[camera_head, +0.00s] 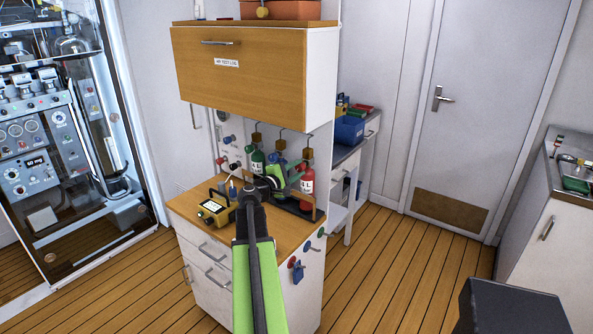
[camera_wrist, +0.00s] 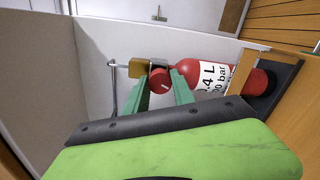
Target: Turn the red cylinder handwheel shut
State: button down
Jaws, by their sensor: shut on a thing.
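The red cylinder (camera_wrist: 215,76) lies sideways in the wrist view, with a white label reading 0.4 L and 200 bar. In the head view it stands upright (camera_head: 308,190) at the right end of the cylinder row. Its red handwheel (camera_wrist: 160,80) sits beside the brass valve block. My gripper (camera_wrist: 161,75) is shut on the handwheel, one green finger on each side. In the head view my gripper (camera_head: 287,176) reaches the top of the red cylinder from the left and partly hides the row. The handwheel cannot be made out there.
A green cylinder (camera_head: 257,162) and a blue cylinder (camera_head: 281,158) stand to the left. A yellow meter box (camera_head: 213,211) sits on the wooden worktop (camera_head: 184,206). A wall cabinet (camera_head: 240,68) hangs above. A side panel (camera_head: 316,262) with coloured knobs borders the right.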

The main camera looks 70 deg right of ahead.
jog(key=m, duration=0.4)
jog(key=shift+w, duration=0.1)
jog(key=m, duration=0.3)
jog(key=shift+m+t, duration=0.3)
jog(key=shift+m, duration=0.1)
jog(key=m, duration=0.8)
jog(key=m+b, duration=0.1)
jog(key=m, duration=0.6)
jog(key=shift+h, duration=0.3)
jog(key=m, duration=0.3)
jog(key=shift+f+m, duration=0.1)
jog(key=shift+m, duration=0.2)
jog(key=shift+w+m+b, duration=0.1)
jog(key=shift+m+b, duration=0.25)
jog(key=shift+m, duration=1.65)
